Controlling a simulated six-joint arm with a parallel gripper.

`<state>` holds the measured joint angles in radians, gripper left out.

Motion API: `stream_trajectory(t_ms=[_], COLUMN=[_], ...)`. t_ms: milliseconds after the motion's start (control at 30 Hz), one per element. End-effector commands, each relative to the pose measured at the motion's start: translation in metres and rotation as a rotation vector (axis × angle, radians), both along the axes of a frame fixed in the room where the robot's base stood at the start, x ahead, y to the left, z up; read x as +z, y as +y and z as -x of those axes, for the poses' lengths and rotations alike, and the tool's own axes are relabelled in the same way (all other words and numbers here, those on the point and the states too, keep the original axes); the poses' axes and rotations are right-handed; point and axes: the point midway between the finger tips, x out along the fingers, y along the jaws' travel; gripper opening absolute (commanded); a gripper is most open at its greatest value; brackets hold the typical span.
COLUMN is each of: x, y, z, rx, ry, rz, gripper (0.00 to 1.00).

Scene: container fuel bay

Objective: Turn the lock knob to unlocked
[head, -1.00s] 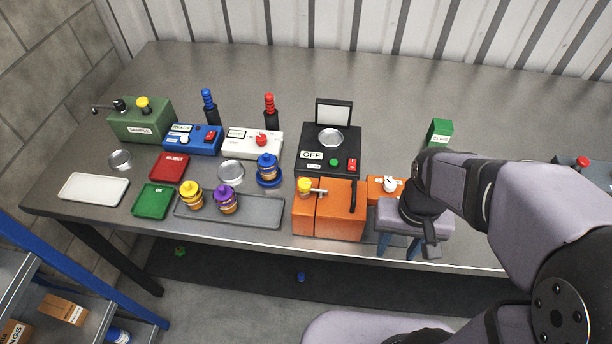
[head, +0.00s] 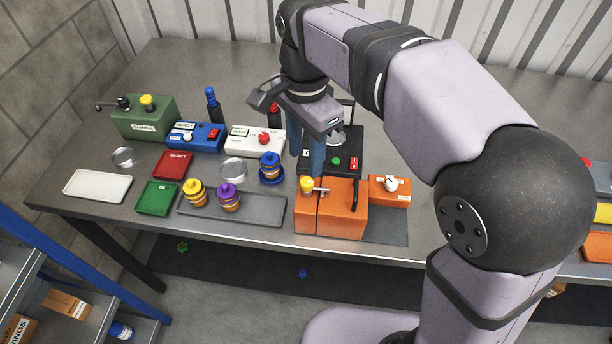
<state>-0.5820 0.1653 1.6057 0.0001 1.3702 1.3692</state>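A small orange box (head: 403,199) stands on the bench beside a larger orange cabinet (head: 340,218). It carries a white knob (head: 391,184) with small white labels around it, too small to read. This looks like the lock knob. The cabinet has a black handle on its front right and a yellow-topped fitting (head: 306,184) with a metal lever on its left. My gripper (head: 308,172) points down over the black device and the cabinet's back left, left of the white knob and apart from it. Its blue-grey fingers appear close together, and their gap is unclear.
The black device (head: 345,166) with green and red buttons is partly hidden by my gripper. Left of it stand a white box (head: 254,141), a blue box (head: 194,138) and a green box (head: 145,121). Yellow, purple and blue capped containers stand around a grey tray (head: 262,209).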

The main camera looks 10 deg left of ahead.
Motion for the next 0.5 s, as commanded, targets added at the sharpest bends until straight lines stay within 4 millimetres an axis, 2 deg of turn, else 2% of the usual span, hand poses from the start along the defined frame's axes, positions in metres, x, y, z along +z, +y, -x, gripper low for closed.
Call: stream_trajectory(t_ms=[233, 500], x=[-0.012, -0.047], y=[-0.001, -0.002], z=[0.0, 0.001], rx=[0.001, 0.001], ry=[0.003, 0.004], rz=[0.001, 0.003], gripper=[0.4, 0.4])
